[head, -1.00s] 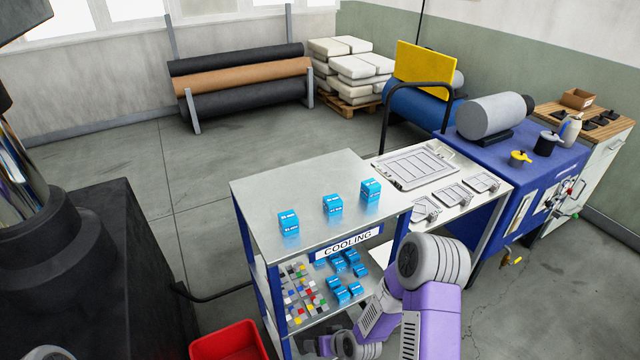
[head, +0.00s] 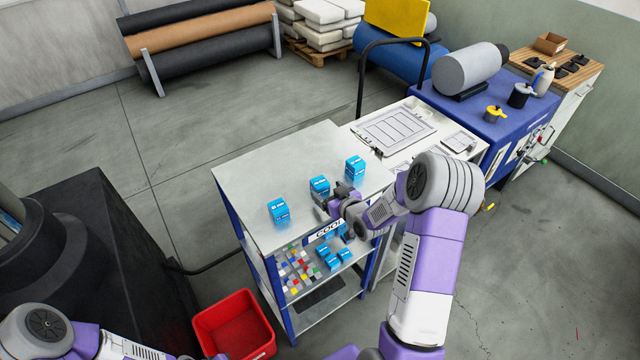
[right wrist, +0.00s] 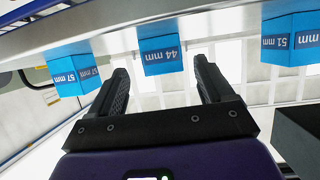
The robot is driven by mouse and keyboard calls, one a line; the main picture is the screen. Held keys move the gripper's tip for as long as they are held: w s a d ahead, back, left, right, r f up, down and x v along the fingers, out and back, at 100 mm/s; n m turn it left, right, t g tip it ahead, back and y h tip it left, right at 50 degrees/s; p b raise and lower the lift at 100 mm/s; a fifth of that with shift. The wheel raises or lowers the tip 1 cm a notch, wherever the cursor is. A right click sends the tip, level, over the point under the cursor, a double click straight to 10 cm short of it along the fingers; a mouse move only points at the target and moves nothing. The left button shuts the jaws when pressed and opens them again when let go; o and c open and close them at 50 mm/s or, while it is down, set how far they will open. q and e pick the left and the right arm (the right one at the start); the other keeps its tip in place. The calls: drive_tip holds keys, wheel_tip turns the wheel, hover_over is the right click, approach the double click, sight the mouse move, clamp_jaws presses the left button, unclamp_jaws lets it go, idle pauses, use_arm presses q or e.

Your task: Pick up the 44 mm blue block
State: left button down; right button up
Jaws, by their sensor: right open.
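The 44 mm blue block (right wrist: 162,58) is labelled in the right wrist view, at the top middle, ahead of and between the two fingertips. In the head view it is the middle block (head: 319,185) on the shelf unit's top. My right gripper (head: 332,197) is close beside it, partly overlapping it in the picture. In the right wrist view the fingers (right wrist: 160,75) are spread with nothing between them. I cannot tell whether they touch the block. My left arm shows at the lower left of the head view; its gripper is not visible.
Blue blocks marked 57 mm (right wrist: 72,76) and 51 mm (right wrist: 290,40) flank it. The metal shelf top (head: 250,175) is otherwise clear. Lower shelves hold more blue blocks (head: 325,262) and small coloured pieces. A red bin (head: 235,325) stands on the floor in front.

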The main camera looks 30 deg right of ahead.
sight(324, 188)
drive_tip(key=shift+p+x, duration=0.6)
drive_tip(key=shift+x, duration=2.2)
drive_tip(key=shift+w+a, duration=0.1)
drive_tip(key=shift+a, duration=0.1)
drive_tip(key=c, duration=1.3)
